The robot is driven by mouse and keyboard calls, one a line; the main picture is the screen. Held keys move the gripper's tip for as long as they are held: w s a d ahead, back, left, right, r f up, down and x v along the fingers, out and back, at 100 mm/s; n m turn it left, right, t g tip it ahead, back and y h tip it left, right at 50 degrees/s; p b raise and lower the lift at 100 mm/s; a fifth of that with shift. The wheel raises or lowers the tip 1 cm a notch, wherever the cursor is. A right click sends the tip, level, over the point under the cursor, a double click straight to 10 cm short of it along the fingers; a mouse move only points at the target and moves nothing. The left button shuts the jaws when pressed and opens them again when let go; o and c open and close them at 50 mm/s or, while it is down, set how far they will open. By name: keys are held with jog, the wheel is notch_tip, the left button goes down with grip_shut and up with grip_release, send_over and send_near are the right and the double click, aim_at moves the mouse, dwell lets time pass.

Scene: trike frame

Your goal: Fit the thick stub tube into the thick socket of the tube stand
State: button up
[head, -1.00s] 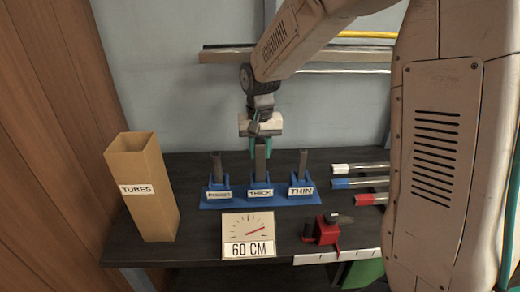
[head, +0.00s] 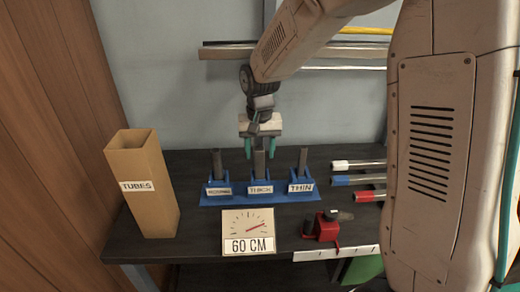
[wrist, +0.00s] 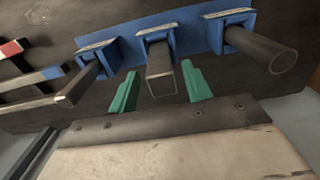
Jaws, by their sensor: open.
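The blue tube stand (head: 232,199) sits on the dark bench with three sockets, labelled THICK in the middle, THIN at right and a blurred label at left. A grey stub tube (head: 259,164) stands upright in the middle THICK socket; it also shows in the wrist view (wrist: 160,75). Grey stubs also stand in the left socket (head: 217,163) and the THIN socket (head: 303,160). My gripper (head: 260,150) is open above the middle socket. In the wrist view its green fingers (wrist: 161,92) are spread on either side of the middle stub, with gaps showing.
A cardboard box labelled TUBES (head: 145,195) stands at left. A 60 CM dial sign (head: 248,232) and a red clamp-like tool (head: 325,227) are in front of the stand. Tubes with white, blue and red bands (head: 356,181) lie at right. Wall rails run behind.

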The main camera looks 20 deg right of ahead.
notch_tip(320, 180, up, 13)
jog(key=s+d+n, duration=0.1)
jog(key=s, duration=1.4)
jog(key=s+d+n+t, duration=0.1)
jog(key=s+d+n, duration=0.1)
jog(key=s, duration=1.3)
jog(key=shift+f+n, duration=0.3)
jog(key=shift+f, duration=0.05)
jog(key=shift+d, duration=0.1)
